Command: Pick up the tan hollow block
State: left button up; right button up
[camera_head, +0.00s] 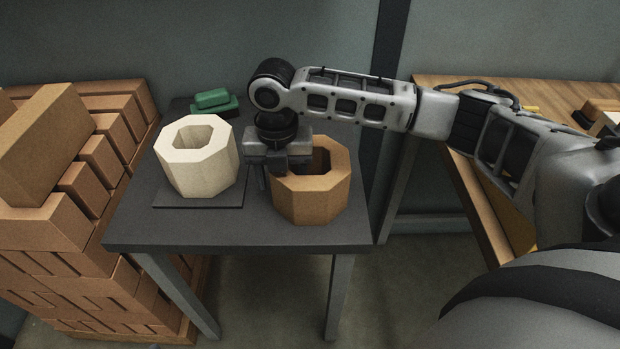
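The tan hollow block (313,199) is an orange-brown, many-sided block with an open hole in its top. It stands upright on the right part of the dark grey table (190,234). My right gripper (272,176) points down over the left side of this block. One dark finger shows just outside the block's left side. The other finger is hard to make out against the dark hole, so I cannot tell whether the fingers touch or grip the wall. My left gripper is not in view.
A cream hollow block (211,180) stands on a thin dark mat (200,201) to the left. Green pieces (213,99) lie at the table's back. Stacked bricks (62,230) rise close on the left. A wooden workbench (484,212) is on the right.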

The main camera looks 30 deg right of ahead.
grip_shut()
jog(key=shift+r, duration=0.15)
jog(key=shift+w+r, duration=0.1)
